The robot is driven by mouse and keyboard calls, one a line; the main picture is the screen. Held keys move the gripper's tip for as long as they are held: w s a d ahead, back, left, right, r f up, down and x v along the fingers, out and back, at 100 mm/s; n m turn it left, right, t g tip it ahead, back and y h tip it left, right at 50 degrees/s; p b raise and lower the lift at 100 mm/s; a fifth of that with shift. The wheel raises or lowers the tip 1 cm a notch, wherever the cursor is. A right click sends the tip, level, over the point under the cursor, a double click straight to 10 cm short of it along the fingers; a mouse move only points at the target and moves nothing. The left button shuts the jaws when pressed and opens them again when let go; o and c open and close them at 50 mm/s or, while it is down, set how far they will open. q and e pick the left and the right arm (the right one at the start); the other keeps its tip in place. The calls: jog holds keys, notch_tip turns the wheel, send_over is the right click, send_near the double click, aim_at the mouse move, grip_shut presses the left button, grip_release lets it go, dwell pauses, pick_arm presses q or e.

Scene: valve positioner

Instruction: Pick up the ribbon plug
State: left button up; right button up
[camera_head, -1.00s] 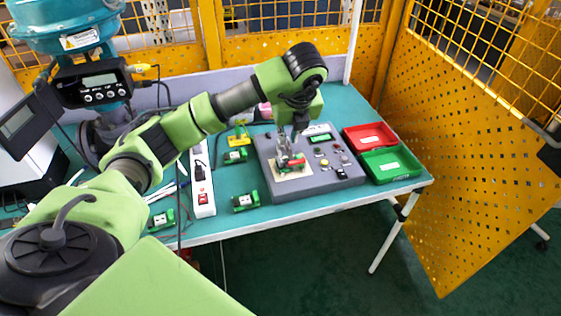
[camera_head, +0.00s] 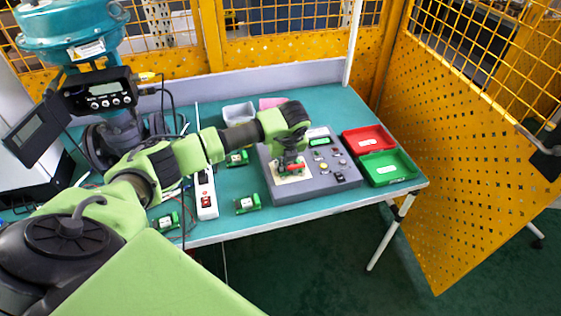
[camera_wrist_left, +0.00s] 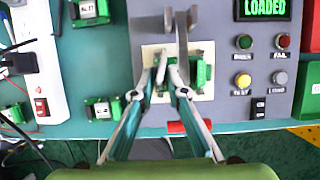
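My left gripper (camera_head: 289,158) is over the cream plate (camera_wrist_left: 152,62) on the grey test box (camera_head: 325,186), pointing down. In the left wrist view, my left gripper's fingers (camera_wrist_left: 167,72) converge to a narrow gap over the plate. A green part (camera_wrist_left: 200,72) sits on the plate beside the right finger. A grey metal piece (camera_wrist_left: 181,35) stands just beyond the fingertips. A red bar (camera_wrist_left: 189,127) lies below the plate, partly behind the right finger. I cannot pick out the ribbon plug for certain, nor tell whether the fingers touch anything. My right gripper is not in view.
The box has buttons and a display (camera_wrist_left: 264,8) reading LOADED. Red (camera_head: 369,139) and green (camera_head: 389,168) trays stand to its right. A white power strip (camera_head: 206,193) and several green modules lie to its left. A yellow perforated panel (camera_head: 470,165) stands at right.

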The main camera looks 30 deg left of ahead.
pick_arm(q)
jog(key=shift+w+f, duration=0.1)
jog(key=shift+f, duration=0.25)
grip_shut()
jog(key=shift+r, duration=0.1)
